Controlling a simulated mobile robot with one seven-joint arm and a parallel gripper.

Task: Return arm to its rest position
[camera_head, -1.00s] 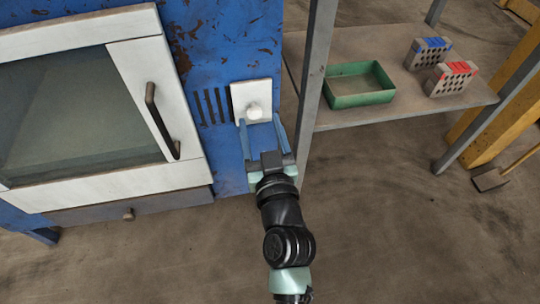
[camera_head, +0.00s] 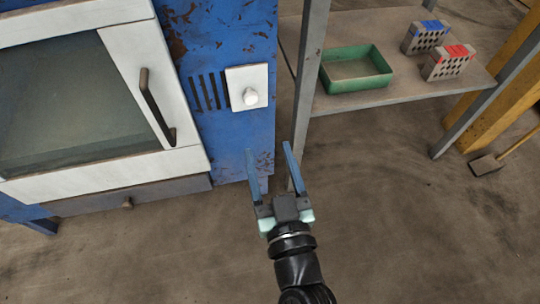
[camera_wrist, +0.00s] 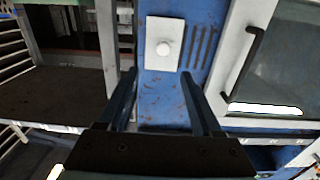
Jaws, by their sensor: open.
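My gripper (camera_head: 268,160) is open and empty, its two blue fingers spread apart. The fingers touch nothing that I can see. In the wrist view the open fingers (camera_wrist: 168,80) point toward the oven's blue front.
The oven door with a dark handle (camera_head: 157,107) is shut. A shelf (camera_head: 400,85) on the right bears a green tray (camera_head: 357,84), a blue-marked brick (camera_head: 426,37) and a red-marked brick (camera_head: 448,64). A hammer-like tool (camera_head: 487,164) lies on the floor at right. The floor in front is clear.

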